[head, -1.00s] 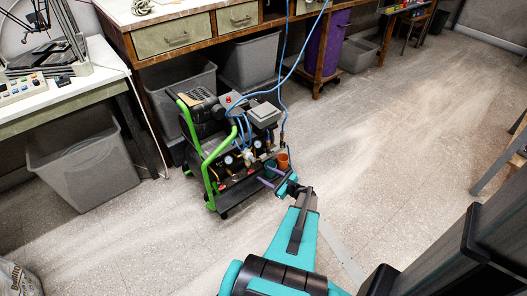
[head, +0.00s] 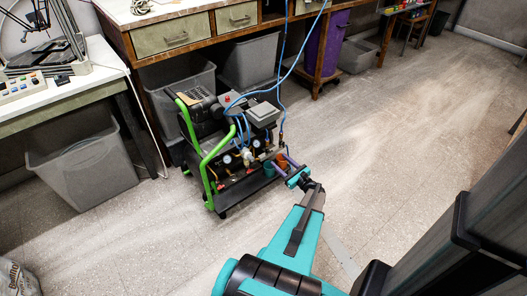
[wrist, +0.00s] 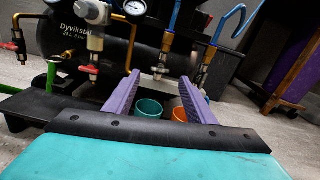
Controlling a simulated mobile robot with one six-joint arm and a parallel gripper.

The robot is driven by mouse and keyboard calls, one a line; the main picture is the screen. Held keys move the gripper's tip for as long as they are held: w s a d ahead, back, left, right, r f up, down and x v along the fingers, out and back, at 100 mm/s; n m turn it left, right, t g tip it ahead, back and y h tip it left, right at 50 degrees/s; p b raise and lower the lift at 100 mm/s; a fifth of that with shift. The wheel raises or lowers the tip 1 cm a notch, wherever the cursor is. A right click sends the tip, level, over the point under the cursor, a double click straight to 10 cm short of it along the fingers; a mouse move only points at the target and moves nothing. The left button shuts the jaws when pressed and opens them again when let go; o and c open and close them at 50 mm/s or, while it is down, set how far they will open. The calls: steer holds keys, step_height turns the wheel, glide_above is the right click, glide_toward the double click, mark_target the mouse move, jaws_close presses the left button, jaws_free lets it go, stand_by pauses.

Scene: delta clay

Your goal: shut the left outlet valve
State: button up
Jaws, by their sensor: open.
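The compressor (head: 232,185) stands on the floor with a black tank (wrist: 95,55) and brass-and-silver outlet fittings. In the wrist view, the left outlet fitting (wrist: 171,42) with a blue hose rises just beyond the fingertips. A second outlet fitting (wrist: 207,55), also with a blue hose, is to its right. I cannot make out the left outlet's valve handle or its position. My gripper (wrist: 173,80) is open and empty, its purple fingers pointing at the outlet side. In the head view my gripper (head: 279,164) is at the compressor's right front.
A teal cup (wrist: 149,108) and an orange cup (wrist: 180,114) sit low behind the fingers. A gauge (wrist: 135,8) and a regulator (wrist: 96,42) are left of the outlets. The green handle (head: 208,155) bounds the compressor's left. Floor at right (head: 390,150) is clear.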

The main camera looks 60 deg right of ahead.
mark_target(268, 151)
steer(key=b+x, duration=0.2)
steer(key=x, duration=1.1)
steer(key=c, duration=1)
